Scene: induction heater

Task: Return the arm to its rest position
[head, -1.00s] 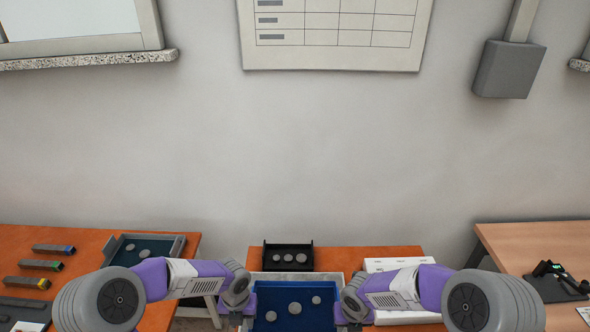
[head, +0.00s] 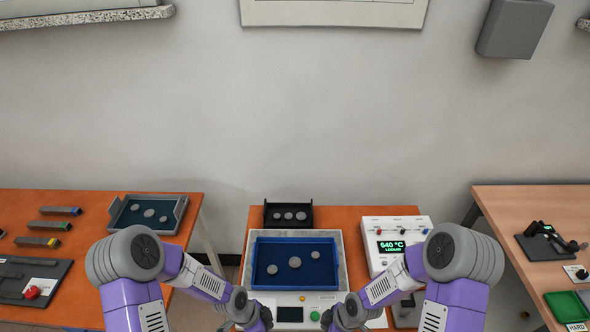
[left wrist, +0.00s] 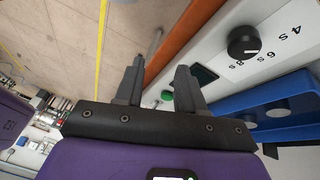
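My left arm (head: 135,262) and right arm (head: 455,275) are bent in front of me, one on each side of the middle bench. My left gripper, in the left wrist view (left wrist: 158,82), has its two fingers apart with nothing between them. It is near the front of the induction heater (head: 335,300). The right gripper is low in the head view beside the heater's front; its fingers are not clear. The blue tray (head: 260,249) sits on the heater with several grey discs in it, and neither gripper touches it.
A black rack (head: 288,226) with grey discs stands behind the heater. A white unit (head: 394,226) reading 640 °C is to the right. The left bench holds a grey tray (head: 118,216) and several bars. The right bench holds a tester (head: 545,234) and a green tray (head: 562,306).

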